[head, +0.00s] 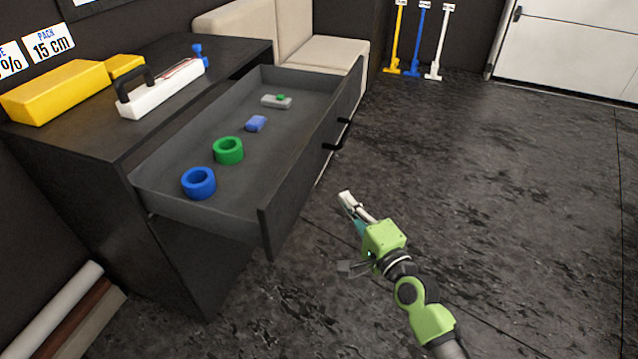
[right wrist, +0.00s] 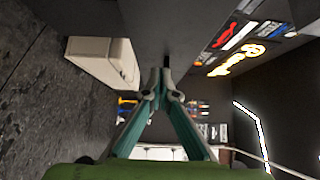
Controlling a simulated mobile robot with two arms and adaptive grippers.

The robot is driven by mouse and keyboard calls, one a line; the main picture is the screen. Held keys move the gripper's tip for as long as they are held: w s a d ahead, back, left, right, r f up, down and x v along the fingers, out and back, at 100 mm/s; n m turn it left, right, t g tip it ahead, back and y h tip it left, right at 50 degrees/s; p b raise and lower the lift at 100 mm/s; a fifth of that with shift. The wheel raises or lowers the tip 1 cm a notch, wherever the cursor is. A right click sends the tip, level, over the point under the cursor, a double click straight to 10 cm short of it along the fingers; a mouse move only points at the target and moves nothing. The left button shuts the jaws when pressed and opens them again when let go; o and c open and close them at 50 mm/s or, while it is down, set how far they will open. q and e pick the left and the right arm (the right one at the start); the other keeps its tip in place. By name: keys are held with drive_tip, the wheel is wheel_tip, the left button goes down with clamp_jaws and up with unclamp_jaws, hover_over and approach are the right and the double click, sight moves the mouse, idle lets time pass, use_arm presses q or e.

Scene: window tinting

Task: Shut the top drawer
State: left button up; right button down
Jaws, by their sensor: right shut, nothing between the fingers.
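The top drawer (head: 290,208) of the dark cabinet is pulled far out in the head view. Its front carries a black handle (head: 338,138). My right gripper (head: 346,197) is shut and empty, over the floor in front of the drawer front and nearer to me than the handle. A visible gap separates it from the drawer front in the head view. In the right wrist view the right gripper's fingertips (right wrist: 163,72) meet. My left gripper is not in view.
The drawer holds a blue ring (head: 199,183), a green ring (head: 228,151), a small blue block (head: 256,124) and a grey piece (head: 276,101). A yellow box (head: 57,91) and a white tool (head: 160,90) lie on the cabinet top. The floor (head: 500,200) to the right is clear.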

sight(312, 172)
drive_tip(key=w+a, duration=0.3)
drive_tip(key=w, duration=0.1)
drive_tip(key=w+a, duration=0.2)
drive_tip(key=w, duration=0.1)
drive_tip(key=shift+a+b, duration=0.3)
drive_tip(key=shift+a, duration=0.05)
drive_tip(key=shift+w+a+f, duration=0.1)
drive_tip(key=shift+w+a, duration=0.05)
drive_tip(key=shift+a, duration=0.25)
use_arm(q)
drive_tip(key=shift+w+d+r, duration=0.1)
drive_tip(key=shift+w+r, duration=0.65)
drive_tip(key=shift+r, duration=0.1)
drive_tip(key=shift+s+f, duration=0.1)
